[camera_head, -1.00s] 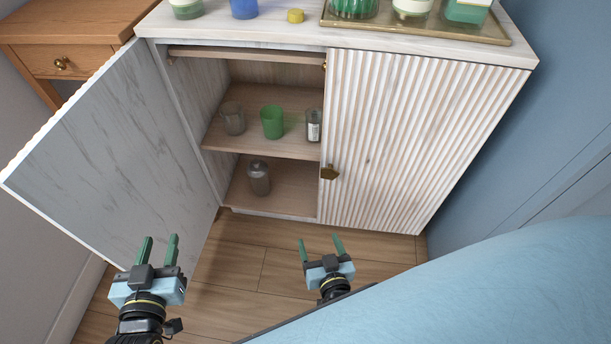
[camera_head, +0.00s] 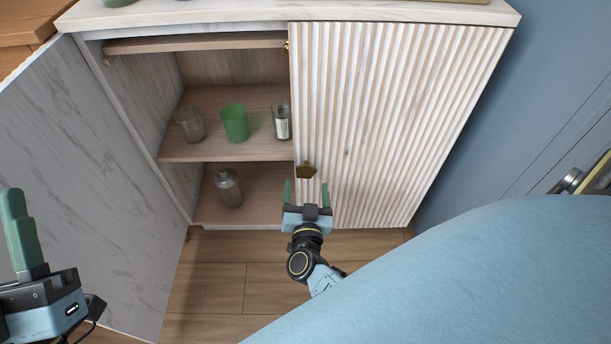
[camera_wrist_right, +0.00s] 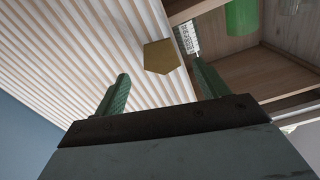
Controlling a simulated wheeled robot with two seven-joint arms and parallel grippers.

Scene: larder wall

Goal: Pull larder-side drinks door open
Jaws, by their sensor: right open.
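The ridged white door (camera_head: 390,110) on the cabinet's right side is shut. Its brass, angular knob (camera_head: 306,171) sits low near the door's left edge. My right gripper (camera_head: 306,186) is open, just in front of and slightly below the knob. In the right wrist view the knob (camera_wrist_right: 161,57) shows just beyond the two green fingertips, roughly between them; I see no contact. My left gripper (camera_head: 20,235) is cut off at the left edge, beside the open left door; only one finger shows.
The left door (camera_head: 85,150) stands wide open. Inside are a green cup (camera_head: 235,123), a clear glass (camera_head: 190,123), a labelled jar (camera_head: 281,122) and a grey bottle (camera_head: 228,188). A blue wall (camera_head: 480,120) stands right of the cabinet; light-blue surface fills the lower right.

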